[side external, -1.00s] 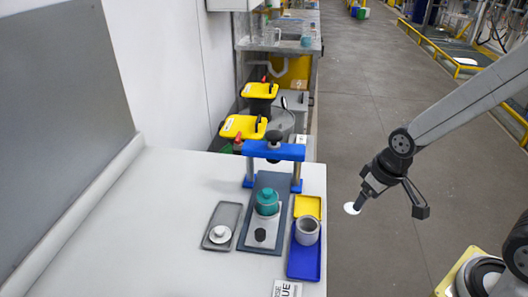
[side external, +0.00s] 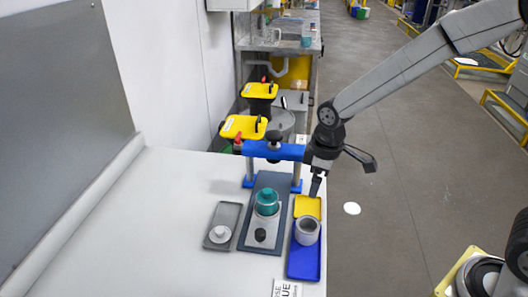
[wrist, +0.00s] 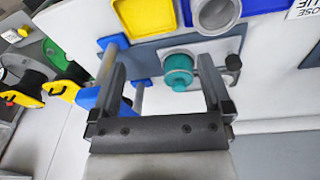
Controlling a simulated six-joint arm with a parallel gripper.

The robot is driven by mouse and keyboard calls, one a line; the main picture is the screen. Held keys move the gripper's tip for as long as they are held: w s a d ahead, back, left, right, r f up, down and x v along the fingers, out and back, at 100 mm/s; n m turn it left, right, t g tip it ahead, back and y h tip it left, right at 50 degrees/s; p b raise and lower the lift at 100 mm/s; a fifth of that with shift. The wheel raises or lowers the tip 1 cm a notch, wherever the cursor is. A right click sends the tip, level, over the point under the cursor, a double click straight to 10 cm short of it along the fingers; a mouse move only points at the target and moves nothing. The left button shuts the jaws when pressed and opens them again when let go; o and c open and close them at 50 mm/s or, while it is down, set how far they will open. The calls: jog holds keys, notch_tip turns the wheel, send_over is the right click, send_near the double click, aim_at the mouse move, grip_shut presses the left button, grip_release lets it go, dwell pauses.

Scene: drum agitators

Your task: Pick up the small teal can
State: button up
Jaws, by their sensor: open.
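The small teal can (side external: 267,203) has a teal lid with a knob. It stands upright on the dark grey press base (side external: 247,237), in front of the blue crossbar (side external: 258,149). In the wrist view the teal can (wrist: 178,72) shows ahead, between the two fingers near the right one. My gripper (wrist: 158,82) is open and empty. In the side view my gripper (side external: 316,187) points down above the yellow tray, to the right of the can and apart from it.
A grey cup (side external: 307,231) stands on the blue tray (side external: 303,267), beside the yellow tray (side external: 307,207). A grey tray (side external: 222,217) with a white lidded piece (side external: 219,234) lies left of the press. The table's left part is clear. The press's blue crossbar and posts stand close to my gripper.

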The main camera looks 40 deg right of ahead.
aim_at(267, 190)
jog(key=w+a+n, duration=0.2)
jog(key=w+a+n+g, duration=0.1)
jog(key=w+a+n, duration=0.2)
jog(key=w+a+f+n, duration=0.1)
jog(key=w+a+n, duration=0.1)
jog(key=w+a, duration=0.1)
jog(key=shift+f+n, duration=0.1)
jog(key=shift+n, duration=0.2)
jog(key=shift+f, duration=1.3)
jog(key=shift+f, duration=0.1)
jog(key=shift+w+f, duration=0.1)
jog(key=shift+f, duration=2.4)
jog(key=shift+c, duration=0.2)
jog(key=c, duration=1)
jog(key=shift+r, duration=0.15)
jog(key=shift+c, duration=0.2)
